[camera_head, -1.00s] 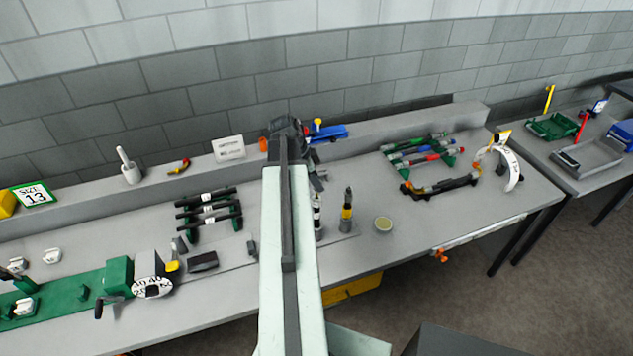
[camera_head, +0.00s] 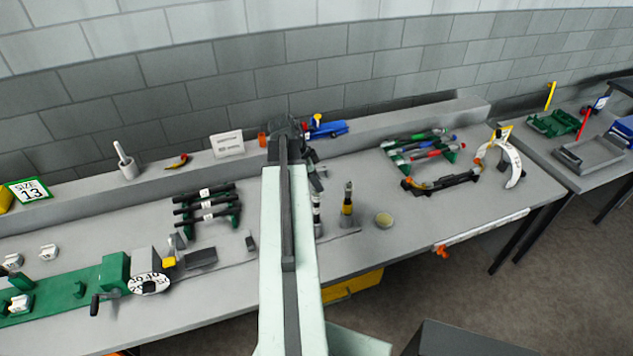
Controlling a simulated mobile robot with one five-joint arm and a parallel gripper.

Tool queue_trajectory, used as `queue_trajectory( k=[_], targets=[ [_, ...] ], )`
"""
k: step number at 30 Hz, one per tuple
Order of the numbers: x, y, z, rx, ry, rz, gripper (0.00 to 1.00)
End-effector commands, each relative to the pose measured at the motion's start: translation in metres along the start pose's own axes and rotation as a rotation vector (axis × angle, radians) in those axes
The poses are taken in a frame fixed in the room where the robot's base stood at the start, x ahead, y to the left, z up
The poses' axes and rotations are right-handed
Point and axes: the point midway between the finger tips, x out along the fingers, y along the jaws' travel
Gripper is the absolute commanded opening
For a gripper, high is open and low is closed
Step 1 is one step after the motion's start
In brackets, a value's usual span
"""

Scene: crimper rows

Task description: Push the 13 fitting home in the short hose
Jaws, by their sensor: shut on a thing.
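My gripper (camera_head: 316,180) is at the far end of my pale arm, above the middle of the bench. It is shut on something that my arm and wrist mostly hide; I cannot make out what. Just below it a slim silver and black fitting (camera_head: 317,214) stands upright; I cannot tell if they touch. A yellow-banded fitting (camera_head: 347,208) stands upright to its right. Several short black hoses (camera_head: 205,205) with white tags lie on a green rack to the left. A "SIZE 13" sign (camera_head: 29,190) stands at the far left. No size mark on the fittings is readable.
A green crimper bench (camera_head: 66,297) with a white numbered dial (camera_head: 149,284) is at the left. A round tin (camera_head: 383,219), a rack of coloured hoses (camera_head: 424,152) and a white curved gauge (camera_head: 512,165) are at the right. The bench front right is clear.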

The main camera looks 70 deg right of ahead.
Motion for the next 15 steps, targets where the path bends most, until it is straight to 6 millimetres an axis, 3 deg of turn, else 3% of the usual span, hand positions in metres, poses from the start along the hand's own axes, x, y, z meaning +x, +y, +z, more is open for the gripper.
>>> queue_trajectory(
  k=[15],
  targets=[
    [0.013,0.000,0.005,0.000,0.000,0.000,0.00]
  ],
)
